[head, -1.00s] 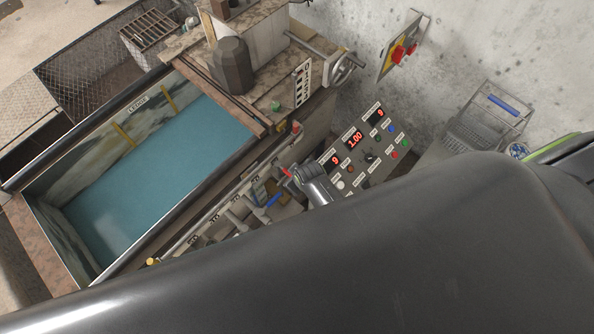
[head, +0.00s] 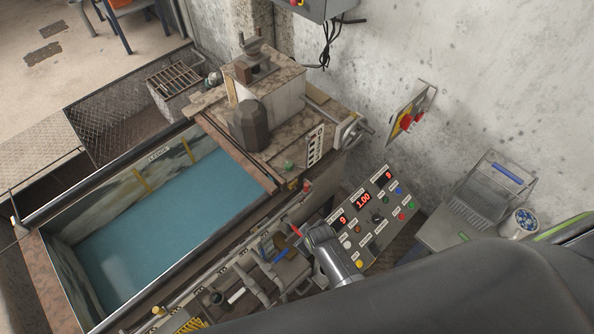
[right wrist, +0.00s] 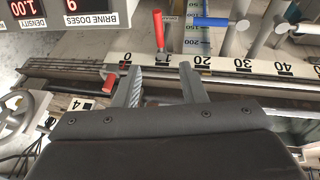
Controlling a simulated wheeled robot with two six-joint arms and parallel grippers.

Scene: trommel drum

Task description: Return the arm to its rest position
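My right gripper (right wrist: 158,82) shows in the right wrist view with its two grey fingers apart and nothing between them. The fingers point at a rail with a number scale (right wrist: 230,70). A red slider tab (right wrist: 110,83) shows just left of the left finger; I cannot tell whether they touch. A red-handled lever (right wrist: 158,30) stands beyond the gap. In the head view a dark arm link of mine fills the bottom right, and I cannot make out either gripper there. My left gripper is not in view.
A tank of blue-green liquid (head: 165,225) lies at left. A control panel (head: 375,215) with red digits stands right of it. Levers, including a blue-handled one (head: 280,256), line the tank's near side. A grey caddy (head: 480,200) and red wall switch (head: 407,121) are at right.

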